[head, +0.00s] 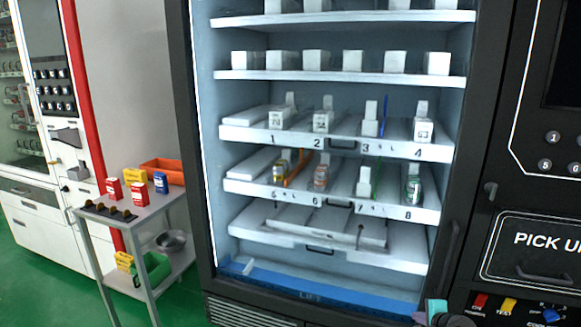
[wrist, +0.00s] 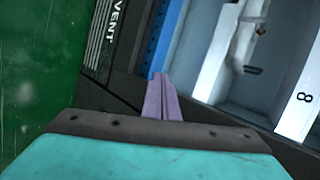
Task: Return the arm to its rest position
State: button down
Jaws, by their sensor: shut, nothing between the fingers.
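My gripper (wrist: 160,84) is in the wrist view, its two purple fingers pressed together with nothing between them. Its teal body fills the bottom of that view. In the head view only a small teal and purple part of my arm's end (head: 437,308) shows at the bottom edge, right of centre. It is in front of the lower right of the vending machine (head: 182,120). The rest of my arm is out of view.
The machine's shelves (head: 330,210) hold white boxes and several small bottles. The blue lift strip (head: 320,289) runs along its bottom. A grey cart (head: 150,212) with small boxes and an orange bin (head: 162,171) stands left. Green floor (wrist: 35,70) lies open beside the machine.

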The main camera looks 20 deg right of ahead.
jog(key=w+a+f+n+g+y+p, duration=0.15)
jog(key=a+f, duration=0.25)
jog(key=a, duration=0.5)
jog(key=a+f+n+g+y+p, duration=0.1)
jog(key=a+f+n+y+p, duration=0.15)
jog(key=a, duration=0.65)
jog(key=w+a+f+n+g+y+p, duration=0.15)
jog(key=a+f, duration=0.35)
jog(key=a, duration=0.5)
jog(key=s+a+f+n+g+p, duration=0.25)
jog(key=s+a+f+n, duration=0.2)
jog(key=s+a, duration=0.45)
jog(key=s+a+f+n+g+p, duration=0.1)
jog(key=s+a+f+n+g, duration=0.35)
jog(key=s+a, duration=0.45)
jog(key=s+d+n+g+h+p, duration=0.1)
jog(key=s+d+n+g+h, duration=0.2)
jog(key=s+n, duration=0.4)
jog(key=s+g, duration=0.1)
jog(key=s, duration=0.3)
jog(key=shift+s+f, duration=0.2)
jog(key=shift+s, duration=0.2)
